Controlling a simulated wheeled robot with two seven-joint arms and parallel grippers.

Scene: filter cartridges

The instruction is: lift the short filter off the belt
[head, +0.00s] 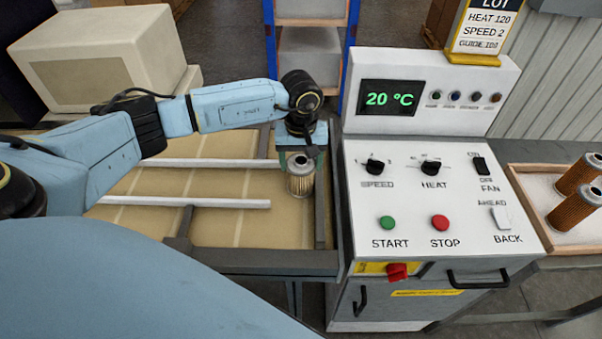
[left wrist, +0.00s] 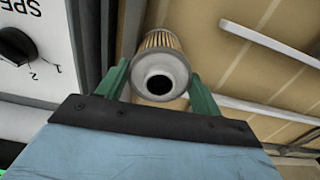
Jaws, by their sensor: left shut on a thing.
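The short filter (head: 300,181) is a pleated tan cylinder with a pale metal end cap. It stands upright at the right end of the belt (head: 230,228), just left of the control cabinet. My left gripper (head: 300,160) is above it, pointing down, with its green fingers shut on its upper part. In the left wrist view the filter (left wrist: 160,72) sits between the two green fingers (left wrist: 160,85), its end cap with a dark round hole facing the camera. I cannot tell whether its base touches the belt. My right gripper is not in view.
The control cabinet (head: 440,190) stands close on the right, its display reading 20 °C. Two white guide rails (head: 200,202) lie across the belt left of the filter. A tray (head: 552,222) with brown filters (head: 574,207) is at far right. A dark frame edge (head: 265,262) borders the belt in front.

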